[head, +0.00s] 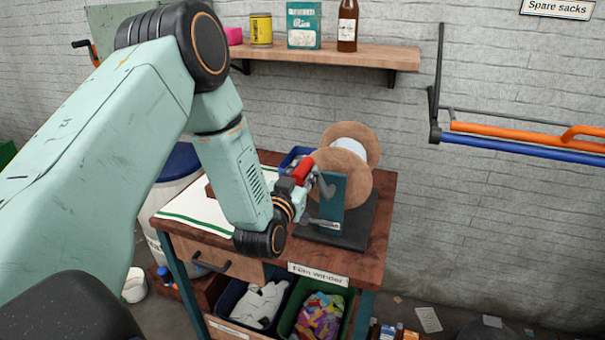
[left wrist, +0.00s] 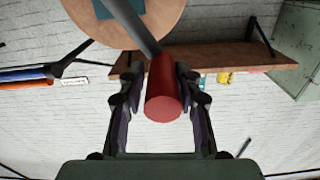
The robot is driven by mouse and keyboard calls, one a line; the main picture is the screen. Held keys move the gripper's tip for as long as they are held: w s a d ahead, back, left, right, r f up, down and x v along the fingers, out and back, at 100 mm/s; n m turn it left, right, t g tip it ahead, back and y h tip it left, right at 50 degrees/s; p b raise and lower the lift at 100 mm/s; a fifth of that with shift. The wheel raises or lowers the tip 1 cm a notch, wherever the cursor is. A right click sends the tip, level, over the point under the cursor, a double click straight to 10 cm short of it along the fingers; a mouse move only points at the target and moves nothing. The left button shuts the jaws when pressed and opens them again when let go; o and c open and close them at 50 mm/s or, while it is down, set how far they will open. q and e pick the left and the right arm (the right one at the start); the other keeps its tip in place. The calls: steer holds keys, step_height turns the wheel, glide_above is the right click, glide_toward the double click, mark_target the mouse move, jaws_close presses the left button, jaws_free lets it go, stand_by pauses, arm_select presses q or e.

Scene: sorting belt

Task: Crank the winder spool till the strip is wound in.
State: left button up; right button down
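The winder spool (head: 348,160) has two round brown flanges around a pale core. It stands on a dark base with a teal upright (head: 331,192) on the table. One flange also shows at the top of the left wrist view (left wrist: 160,14). The crank has a grey arm and a red handle (head: 303,171). In the left wrist view the red handle (left wrist: 163,95) lies between the fingers of my left gripper (left wrist: 161,78), with a narrow gap on each side. The gripper (head: 297,186) is open around it. I cannot make out the strip. My right gripper is not in view.
The wooden table (head: 378,235) carries a white cloth with green stripes (head: 200,213) and a blue bin behind my arm. A "Film winder" label (head: 318,274) hangs over bins below. A wall shelf (head: 340,56) holds goods. Orange and blue bars (head: 520,140) project at the right.

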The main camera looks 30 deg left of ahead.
arm_select(q)
steer(key=shift+s+a, duration=0.15)
steer(key=c, duration=0.6)
jaws_close()
